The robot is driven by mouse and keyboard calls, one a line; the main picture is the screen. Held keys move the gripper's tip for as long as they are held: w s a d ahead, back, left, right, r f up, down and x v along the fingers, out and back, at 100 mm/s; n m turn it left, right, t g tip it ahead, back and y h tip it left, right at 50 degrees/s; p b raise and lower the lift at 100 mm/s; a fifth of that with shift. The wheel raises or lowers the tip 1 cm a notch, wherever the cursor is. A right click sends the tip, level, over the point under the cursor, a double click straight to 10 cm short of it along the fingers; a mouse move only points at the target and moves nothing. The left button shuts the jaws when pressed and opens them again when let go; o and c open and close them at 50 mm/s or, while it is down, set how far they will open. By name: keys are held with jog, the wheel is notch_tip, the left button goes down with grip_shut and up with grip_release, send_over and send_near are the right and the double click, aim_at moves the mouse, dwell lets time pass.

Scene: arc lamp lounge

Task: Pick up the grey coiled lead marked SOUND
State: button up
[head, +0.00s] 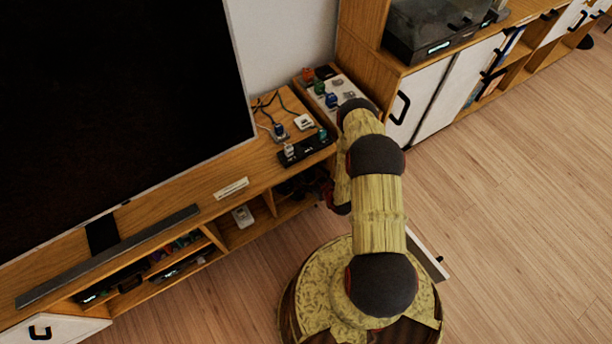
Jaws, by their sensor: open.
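Several small coiled leads lie on a pale tray (350,78) at the right end of the wooden media unit. An orange one (308,74), a green one (320,87) and a blue one (331,100) form a row. Beside them are two greyish ones, one farther back (336,82) and one nearer my arm (349,95). Their markings are too small to read, so I cannot tell which says SOUND. My gripper (326,190) is low in front of the unit's open shelf, apart from the tray, small and partly hidden by my arm. It is open.
A black power strip (305,148) with plugs and cables lies on the unit (255,160), left of the tray. A large television (110,90) and a soundbar (110,255) stand farther left. A cabinet with a turntable (430,30) rises behind.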

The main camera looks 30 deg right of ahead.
jog(key=shift+w+f, duration=0.1)
jog(key=shift+w, duration=0.25)
jog(key=shift+c, duration=0.6)
jog(key=c, duration=1.1)
jog(key=shift+c, duration=0.2)
